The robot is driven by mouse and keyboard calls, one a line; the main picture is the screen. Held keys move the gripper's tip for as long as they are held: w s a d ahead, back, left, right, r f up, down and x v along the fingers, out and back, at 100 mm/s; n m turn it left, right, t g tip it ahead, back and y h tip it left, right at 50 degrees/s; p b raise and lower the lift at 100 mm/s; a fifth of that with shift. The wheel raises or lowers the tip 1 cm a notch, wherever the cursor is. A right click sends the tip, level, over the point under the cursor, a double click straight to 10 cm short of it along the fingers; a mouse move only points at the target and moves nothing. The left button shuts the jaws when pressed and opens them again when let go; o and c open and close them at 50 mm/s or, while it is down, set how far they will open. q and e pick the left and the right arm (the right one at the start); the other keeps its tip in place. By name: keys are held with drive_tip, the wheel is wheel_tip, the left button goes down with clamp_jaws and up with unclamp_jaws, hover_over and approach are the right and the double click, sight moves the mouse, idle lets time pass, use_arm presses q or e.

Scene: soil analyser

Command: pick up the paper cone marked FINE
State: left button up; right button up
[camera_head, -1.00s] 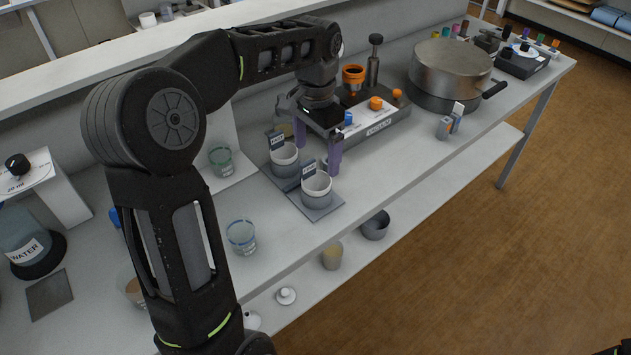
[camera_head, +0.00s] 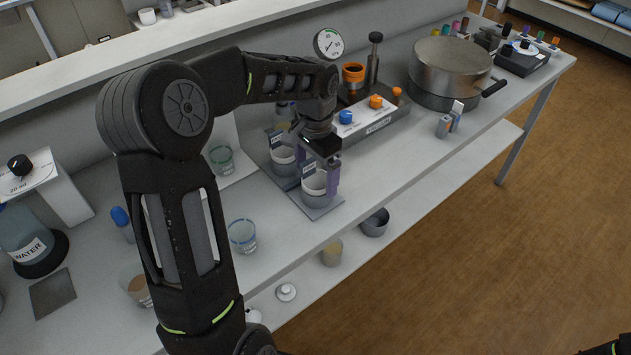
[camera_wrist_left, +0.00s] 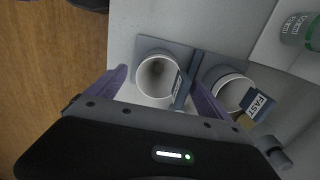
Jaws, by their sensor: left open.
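Two white paper cones stand in round grey holders on square grey bases, side by side on the bench. The front cone (camera_head: 315,184) has a dark tag at its rim, too small to read; in the left wrist view its tag (camera_wrist_left: 181,91) is turned away and unreadable. The rear cone (camera_head: 283,158) shows in the left wrist view (camera_wrist_left: 232,92) with a tag reading FAST. I cannot read FINE anywhere. My left gripper (camera_head: 319,166) is open above the front cone. In the left wrist view its purple fingers (camera_wrist_left: 160,78) stand on either side of that cone, with nothing held.
A grey device with orange and blue knobs (camera_head: 375,118) stands behind the cones, with a metal pot (camera_head: 450,70) to its right. A clear beaker (camera_head: 242,236) stands front left and a green-marked one (camera_head: 222,158) further back. The bench drops off close in front.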

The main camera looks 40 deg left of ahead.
use_arm(q)
drive_tip(key=shift+f, duration=0.45)
drive_tip(key=c, duration=1.5)
